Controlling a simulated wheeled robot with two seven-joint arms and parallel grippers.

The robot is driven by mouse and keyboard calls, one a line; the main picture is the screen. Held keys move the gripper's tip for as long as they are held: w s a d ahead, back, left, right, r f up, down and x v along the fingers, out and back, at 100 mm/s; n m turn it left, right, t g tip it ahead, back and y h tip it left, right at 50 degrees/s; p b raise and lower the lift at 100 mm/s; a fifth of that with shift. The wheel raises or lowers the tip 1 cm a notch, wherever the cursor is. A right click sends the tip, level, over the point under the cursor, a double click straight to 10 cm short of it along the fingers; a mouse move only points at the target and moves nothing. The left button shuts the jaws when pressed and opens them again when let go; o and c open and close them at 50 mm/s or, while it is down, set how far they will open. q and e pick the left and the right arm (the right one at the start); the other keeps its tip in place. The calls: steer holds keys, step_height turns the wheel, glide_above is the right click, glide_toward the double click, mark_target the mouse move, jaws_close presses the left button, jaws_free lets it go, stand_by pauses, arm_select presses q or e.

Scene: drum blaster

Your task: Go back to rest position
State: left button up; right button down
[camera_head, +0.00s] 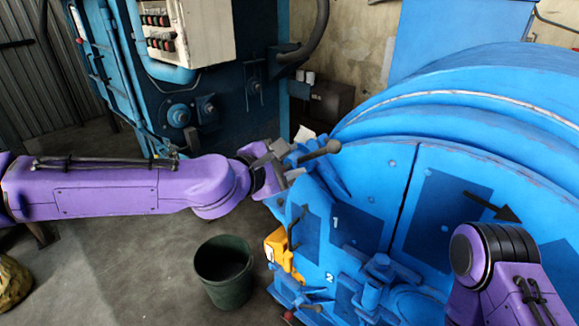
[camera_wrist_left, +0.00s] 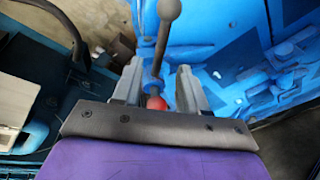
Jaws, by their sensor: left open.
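My left arm reaches in from the left in the head view, and its gripper (camera_head: 282,157) is beside a dark lever with a round knob (camera_head: 333,146) on the blue drum machine (camera_head: 400,130). In the left wrist view the two grey fingers (camera_wrist_left: 158,92) are apart, with the lever (camera_wrist_left: 160,45) standing up between them. A red part (camera_wrist_left: 155,103) shows low between the fingers. Whether a finger touches the lever cannot be told. My right arm (camera_head: 495,270) shows at the lower right, with its gripper out of view.
A dark green bucket (camera_head: 225,285) stands on the floor below my left arm. A yellow part (camera_head: 279,250) sits on the drum's near side. A blue cabinet with a control panel (camera_head: 190,30) stands behind my left arm. Bare floor (camera_head: 130,270) lies left of the bucket.

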arm_select(q)
steer(key=shift+s, duration=0.15)
steer(key=s+a+f+m+g+y+b, duration=0.1)
steer(key=s+a+f+m+y, duration=0.15)
steer(key=f, duration=0.75)
steer(key=s+a+f+m+g+y+b, duration=0.15)
steer(key=a+f, duration=0.25)
steer(key=f, duration=0.7)
steer(key=s+a+f+m+g+y+b, duration=0.1)
steer(key=s+a+f+y, duration=0.2)
steer(key=f, duration=0.7)
steer(key=s+a+f+m+g+y+b, duration=0.2)
steer(key=s+a+f, duration=0.6)
steer(key=s+f, duration=0.4)
steer(key=s+a+f+m+g+y+b, duration=0.2)
steer(key=s+a+f, duration=0.6)
steer(key=s+f, duration=0.4)
steer(key=s+m+g+b, duration=0.1)
steer(key=s+m, duration=0.1)
steer(key=s, duration=0.1)
steer(key=shift+a+m+y, duration=0.15)
steer(key=shift+m+y, duration=0.25)
